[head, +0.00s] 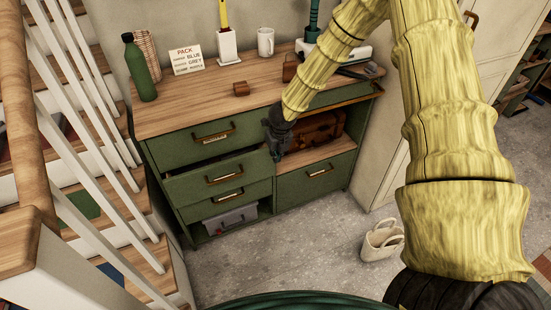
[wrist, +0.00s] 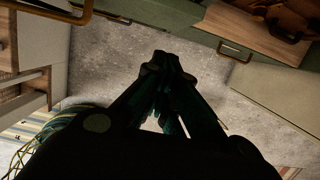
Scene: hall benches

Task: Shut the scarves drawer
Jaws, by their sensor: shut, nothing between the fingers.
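The green dresser (head: 240,112) has several drawers with brass handles and small labels too small to read, so I cannot tell which says scarves. In its left column, the second drawer (head: 190,187) stands pulled out, with a dark gap above its front. The upper left drawer (head: 170,150) and the drawer below (head: 205,207) look closed or nearly so. My gripper (head: 277,154) is shut and empty, in front of the dresser just right of the pulled-out drawer. In the wrist view its fingertips (wrist: 163,62) meet over bare floor; a brass handle shows upper left.
A brown suitcase (head: 320,130) lies in the open shelf right of my gripper. A green bottle (head: 140,75), a sign (head: 186,59) and a white mug (head: 265,42) stand on top. A white stair railing (head: 95,95) is at left. A basket (head: 382,241) stands on otherwise clear floor.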

